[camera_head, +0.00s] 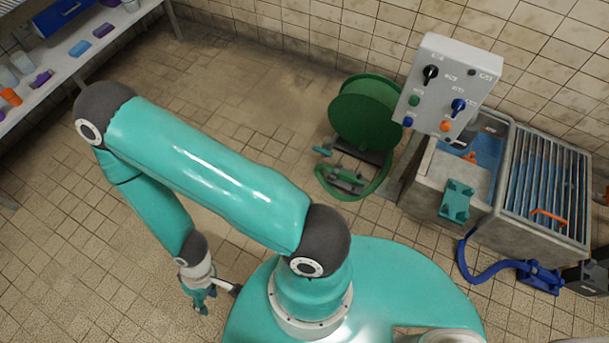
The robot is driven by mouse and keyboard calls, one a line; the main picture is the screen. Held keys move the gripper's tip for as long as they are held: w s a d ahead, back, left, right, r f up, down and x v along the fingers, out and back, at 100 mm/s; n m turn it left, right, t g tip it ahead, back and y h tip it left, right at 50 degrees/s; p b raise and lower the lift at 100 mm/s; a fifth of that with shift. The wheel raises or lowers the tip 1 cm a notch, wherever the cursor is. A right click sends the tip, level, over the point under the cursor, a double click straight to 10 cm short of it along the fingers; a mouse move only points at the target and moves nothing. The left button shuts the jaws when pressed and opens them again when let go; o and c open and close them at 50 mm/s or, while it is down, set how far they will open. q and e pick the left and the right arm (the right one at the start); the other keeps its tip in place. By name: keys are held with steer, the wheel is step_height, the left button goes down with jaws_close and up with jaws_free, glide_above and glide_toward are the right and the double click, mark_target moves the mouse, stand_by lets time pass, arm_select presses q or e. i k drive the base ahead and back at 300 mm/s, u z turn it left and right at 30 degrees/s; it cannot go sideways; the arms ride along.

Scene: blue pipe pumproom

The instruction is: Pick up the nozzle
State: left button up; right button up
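I cannot make out a nozzle for certain. Small grey and teal parts (345,178) sit low at the front of the green hose reel (366,110), too small to name.
A grey control box (447,85) stands right of the reel. A concrete tank (420,172) with a slatted part (545,190) and a blue hose (480,272) is at the right. A shelf (65,60) is at the upper left. Tiled floor between is clear.

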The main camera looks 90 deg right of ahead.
mark_target(343, 174)
steer(key=u, duration=0.45)
steer(key=i, duration=0.35)
steer(key=z, duration=2.55)
steer(key=i, duration=0.2)
steer(key=z, duration=1.55)
steer(key=k, duration=0.55)
steer(key=z, duration=0.4)
steer(key=i, duration=1.6)
steer(key=u, duration=0.35)
